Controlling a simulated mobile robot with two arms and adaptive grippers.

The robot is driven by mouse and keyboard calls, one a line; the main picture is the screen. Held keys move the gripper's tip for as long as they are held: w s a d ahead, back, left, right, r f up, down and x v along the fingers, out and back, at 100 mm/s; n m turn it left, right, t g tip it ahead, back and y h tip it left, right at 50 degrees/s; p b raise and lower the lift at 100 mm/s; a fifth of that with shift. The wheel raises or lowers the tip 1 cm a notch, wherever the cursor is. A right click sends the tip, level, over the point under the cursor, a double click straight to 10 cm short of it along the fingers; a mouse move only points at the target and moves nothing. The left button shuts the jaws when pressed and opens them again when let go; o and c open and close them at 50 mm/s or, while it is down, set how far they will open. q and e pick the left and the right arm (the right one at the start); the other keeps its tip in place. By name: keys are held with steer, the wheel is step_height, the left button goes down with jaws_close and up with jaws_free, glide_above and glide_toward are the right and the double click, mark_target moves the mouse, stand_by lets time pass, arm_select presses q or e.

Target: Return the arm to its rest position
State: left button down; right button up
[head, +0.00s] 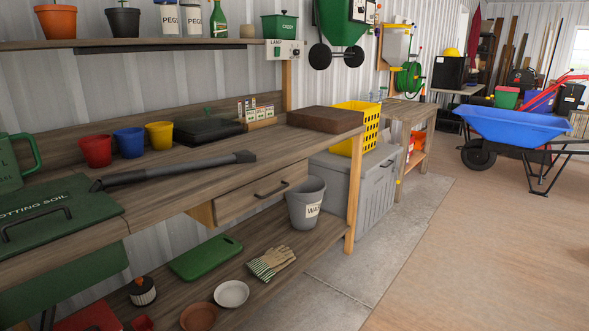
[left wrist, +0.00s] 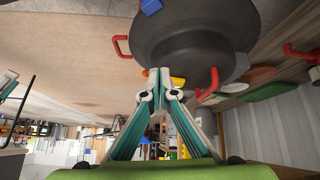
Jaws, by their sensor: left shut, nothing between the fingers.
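My left gripper (left wrist: 160,92) shows in the left wrist view with its teal-sided fingers brought together at the tips. It is shut and empty. Beyond its tips is a large dark round tub-like shape (left wrist: 190,40) with red handles; I cannot tell what is directly below the fingers. Neither gripper shows in the head view, and my right gripper is in no view.
The wooden workbench (head: 290,152) holds red, blue and yellow pots and a long dark tool (head: 175,172). A grey bucket (head: 305,203), gloves (head: 271,262) and a green board (head: 206,257) are on its lower shelf. A blue wheelbarrow (head: 513,127) stands right; the floor before it is clear.

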arm_select(q)
steer(key=s+f+n+g+y+p, duration=0.35)
steer(key=s+f+p, duration=0.55)
steer(key=s+f, duration=0.4)
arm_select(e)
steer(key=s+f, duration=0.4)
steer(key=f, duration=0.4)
arm_select(q)
steer(key=s+a+f+p, duration=0.1)
steer(key=s+p, duration=0.4)
steer(key=s, duration=0.3)
steer(key=s+a+f+g+p, duration=0.1)
steer(key=s+a+f+p, duration=0.1)
steer(key=s+p, duration=0.3)
steer(key=s, duration=0.4)
steer(key=shift+s+a+f+m+p, duration=0.2)
steer(key=shift+f+m+p, duration=0.05)
steer(key=shift+m+p, duration=0.1)
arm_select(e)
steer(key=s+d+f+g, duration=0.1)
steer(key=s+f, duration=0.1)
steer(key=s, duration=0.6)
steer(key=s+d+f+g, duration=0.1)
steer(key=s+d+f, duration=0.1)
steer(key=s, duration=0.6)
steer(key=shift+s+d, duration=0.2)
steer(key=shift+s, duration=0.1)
